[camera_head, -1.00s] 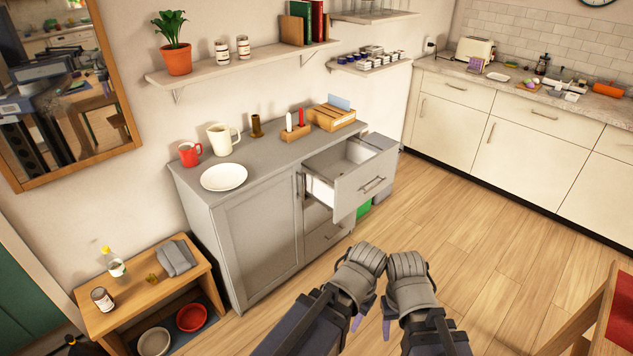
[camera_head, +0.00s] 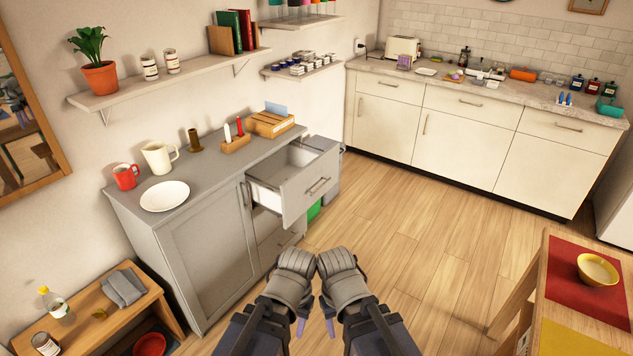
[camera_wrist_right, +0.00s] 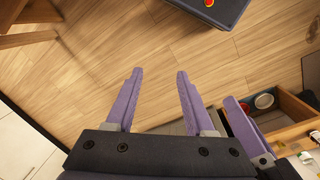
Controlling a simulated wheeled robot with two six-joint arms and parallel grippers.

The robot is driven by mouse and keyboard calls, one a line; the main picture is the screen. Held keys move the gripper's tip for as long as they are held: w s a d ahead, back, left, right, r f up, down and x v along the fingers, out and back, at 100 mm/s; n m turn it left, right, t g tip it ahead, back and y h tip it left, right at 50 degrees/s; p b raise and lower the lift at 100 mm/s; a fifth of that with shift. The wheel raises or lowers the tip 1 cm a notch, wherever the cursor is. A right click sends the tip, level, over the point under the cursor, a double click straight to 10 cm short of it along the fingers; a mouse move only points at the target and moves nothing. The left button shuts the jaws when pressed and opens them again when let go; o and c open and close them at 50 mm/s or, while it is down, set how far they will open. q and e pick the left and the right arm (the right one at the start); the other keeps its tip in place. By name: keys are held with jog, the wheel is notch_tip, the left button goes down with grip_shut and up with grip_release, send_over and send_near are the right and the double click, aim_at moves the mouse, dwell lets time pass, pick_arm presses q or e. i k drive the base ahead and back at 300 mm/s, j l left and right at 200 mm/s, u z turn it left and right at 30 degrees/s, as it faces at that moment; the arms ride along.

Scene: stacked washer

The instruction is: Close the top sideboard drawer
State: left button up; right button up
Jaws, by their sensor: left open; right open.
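The grey sideboard (camera_head: 205,262) stands against the wall at the left in the head view. Its top drawer (camera_head: 309,187) is pulled out, with its inside visible and a bar handle (camera_head: 318,187) on its front. My left gripper (camera_head: 300,325) and my right gripper (camera_head: 329,325) are side by side in front of the sideboard, apart from the drawer. In the right wrist view my right gripper (camera_wrist_right: 157,98) is open with purple fingers and nothing between them. A finger of my left gripper (camera_wrist_right: 243,125) also shows there. The left gripper is open.
A plate (camera_head: 165,196), jug (camera_head: 159,157) and red mug (camera_head: 125,177) stand on the sideboard. A low wooden shelf (camera_head: 100,325) is at the lower left. A table (camera_head: 560,300) with a yellow bowl (camera_head: 597,269) is at the right. The wooden floor between is clear.

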aim_at(310, 175)
jog(key=i+j+u, duration=0.3)
jog(key=i, duration=0.2)
jog(key=i+l+u, duration=0.15)
jog(key=l, duration=0.15)
jog(key=i+l+u, duration=0.15)
jog(key=i+l, duration=0.05)
jog(key=l, duration=0.1)
